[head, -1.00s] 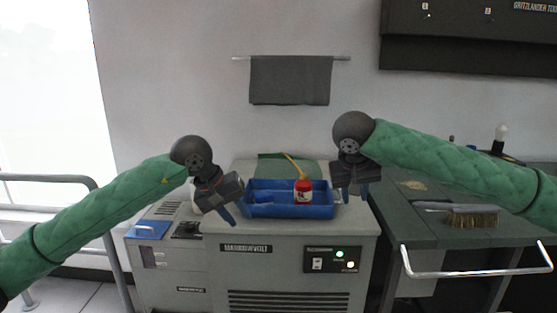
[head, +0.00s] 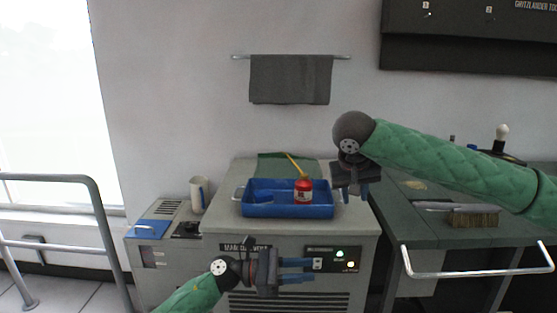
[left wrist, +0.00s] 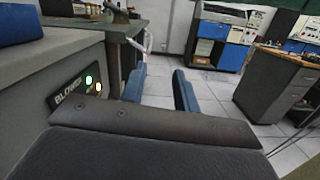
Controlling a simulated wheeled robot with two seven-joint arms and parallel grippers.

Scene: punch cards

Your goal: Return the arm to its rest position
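My left gripper (head: 311,270) is low in the head view, in front of the grey machine (head: 225,275), with its blue fingers pointing right. Its two fingers are apart with nothing between them, and they also show apart in the left wrist view (left wrist: 160,85). The left green sleeve (head: 190,298) comes up from the bottom edge. My right gripper (head: 355,196) hangs fingers-down to the right of the blue tray, above the gap between the machine and the green table. Its fingers are apart and hold nothing visible.
The blue tray (head: 262,211) on the machine holds a red bottle (head: 303,190) with a yellow spout. A white mug (head: 199,194) stands to the left. A brush (head: 474,217) lies on the green table (head: 405,215), which has a front rail (head: 478,271). A metal railing (head: 107,225) is at far left.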

